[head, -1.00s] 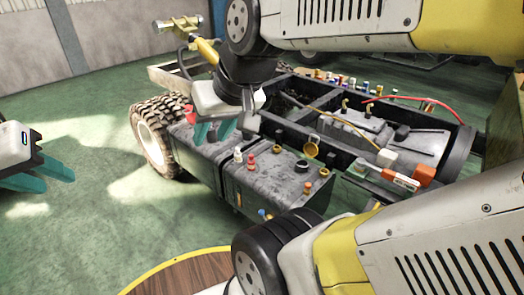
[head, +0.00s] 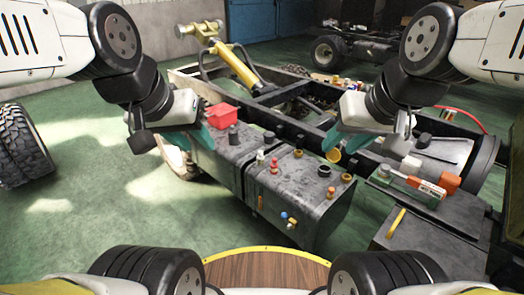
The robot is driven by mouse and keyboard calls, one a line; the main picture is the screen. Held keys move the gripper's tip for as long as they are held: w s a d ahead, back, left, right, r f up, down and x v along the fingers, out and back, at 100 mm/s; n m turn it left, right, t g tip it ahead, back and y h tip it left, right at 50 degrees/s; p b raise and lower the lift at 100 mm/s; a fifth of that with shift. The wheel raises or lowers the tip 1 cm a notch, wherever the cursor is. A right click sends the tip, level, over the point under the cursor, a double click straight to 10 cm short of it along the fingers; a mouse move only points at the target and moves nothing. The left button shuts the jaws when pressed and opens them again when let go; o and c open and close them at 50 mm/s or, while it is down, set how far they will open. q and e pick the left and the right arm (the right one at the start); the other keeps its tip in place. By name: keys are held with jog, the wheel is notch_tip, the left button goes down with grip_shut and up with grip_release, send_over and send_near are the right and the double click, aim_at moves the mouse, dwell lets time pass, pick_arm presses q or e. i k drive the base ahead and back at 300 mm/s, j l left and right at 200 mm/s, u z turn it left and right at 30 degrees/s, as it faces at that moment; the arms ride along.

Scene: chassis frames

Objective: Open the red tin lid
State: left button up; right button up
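A red box-like tin (head: 223,116) sits on the far left part of the chassis in the head view. Its lid cannot be clearly told apart at this size. My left gripper (head: 190,142) is just left of and in front of the tin, teal fingers apart and seemingly empty. Its fingers overlap the near side of the tin area; I cannot tell whether they touch it. My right gripper (head: 341,141) hangs over the middle of the chassis, well right of the tin, near a yellow cup-like part (head: 333,156). Its finger gap is not clear.
A dark tank (head: 300,205) with several small caps and fittings lies in front. An orange block (head: 450,182) and a red-and-white item (head: 428,188) are at right. A yellow handle (head: 402,222) stands nearby. A loose tire (head: 22,147) is at left; green floor is clear between.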

aim_at(223, 109)
jog(key=u, duration=0.5)
jog(key=i+u, duration=0.25)
jog(key=i, duration=0.3)
jog(key=i+u, duration=0.2)
jog(key=i, duration=0.35)
jog(key=i+l+u, duration=0.25)
jog(key=i, duration=0.3)
jog(key=i+l+u, duration=0.2)
jog(key=i, duration=0.35)
